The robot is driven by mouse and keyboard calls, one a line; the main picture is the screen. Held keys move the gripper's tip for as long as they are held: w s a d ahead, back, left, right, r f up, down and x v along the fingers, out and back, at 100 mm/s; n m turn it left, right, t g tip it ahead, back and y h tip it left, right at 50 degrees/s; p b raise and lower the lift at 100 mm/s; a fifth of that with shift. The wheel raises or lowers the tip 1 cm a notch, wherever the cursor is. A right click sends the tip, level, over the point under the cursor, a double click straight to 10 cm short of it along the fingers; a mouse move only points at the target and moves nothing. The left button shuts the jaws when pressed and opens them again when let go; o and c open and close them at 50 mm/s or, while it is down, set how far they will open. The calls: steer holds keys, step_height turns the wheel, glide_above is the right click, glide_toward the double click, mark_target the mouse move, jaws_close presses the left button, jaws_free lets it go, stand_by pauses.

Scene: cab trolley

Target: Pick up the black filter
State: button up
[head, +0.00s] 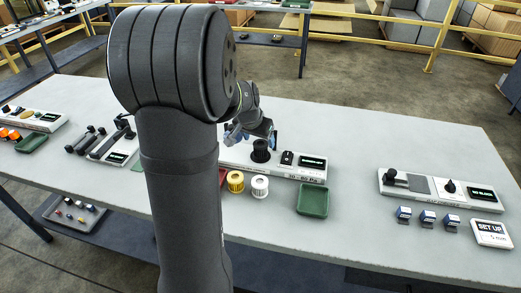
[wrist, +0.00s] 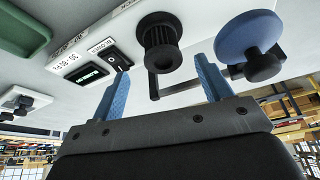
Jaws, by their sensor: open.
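The black filter, a dark ribbed cylinder with a wider round end, stands on a light grey panel on the table in the head view (head: 261,152). It also shows at top centre in the wrist view (wrist: 161,36). My gripper (head: 254,138) is open, with its two blue fingers close to the filter. In the wrist view, the fingers of my gripper (wrist: 162,75) point toward the filter, which appears between and beyond their tips. Nothing is seen held. I cannot tell whether the fingers touch it.
A yellow filter (head: 235,181) and a white filter (head: 260,187) stand in front of the panel. A green tray (head: 312,201) lies to their right. A blue disc with a black knob (wrist: 249,38) is near one finger. Bare table lies between the panel and the right-hand device (head: 440,190).

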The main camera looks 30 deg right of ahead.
mark_target(260, 143)
steer(key=shift+w+x, duration=0.15)
steer(key=shift+x, duration=1.55)
steer(key=shift+w+x, duration=0.15)
steer(key=shift+x, duration=1.6)
steer(key=shift+d+r, duration=0.1)
steer(key=shift+r, duration=0.05)
steer(key=c, duration=1.2)
steer(key=shift+o, duration=0.2)
